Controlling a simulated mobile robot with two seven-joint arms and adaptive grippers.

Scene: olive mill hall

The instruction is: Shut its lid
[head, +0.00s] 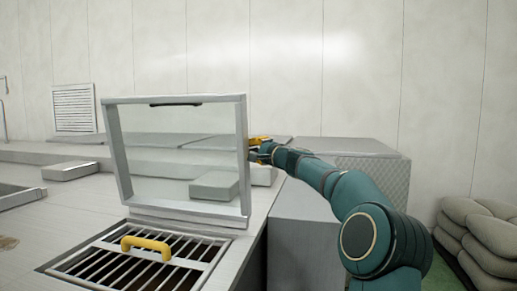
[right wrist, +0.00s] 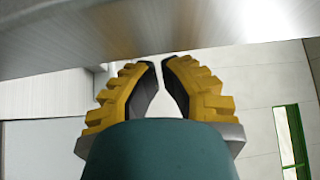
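The lid (head: 243,160) is a clear pane in a grey metal frame, standing open and nearly upright. It has a dark handle strip at its top edge. It rises behind an opening in the counter covered by a barred grate (head: 95,266) with a yellow handle (head: 146,245). My right gripper (head: 257,143) is beside the lid's right frame edge; I cannot tell whether it touches. In the right wrist view the yellow-and-black fingers (right wrist: 161,62) come together at their tips with nothing between them. A brushed metal surface crosses close ahead of them. My left gripper is out of view.
Several grey blocks, one at the left (head: 70,170), lie on the counter (head: 30,225). A grey textured cabinet (head: 370,170) stands at the right, behind my right arm. Stacked sacks (head: 480,240) lie at the far right. The space over the grate is clear.

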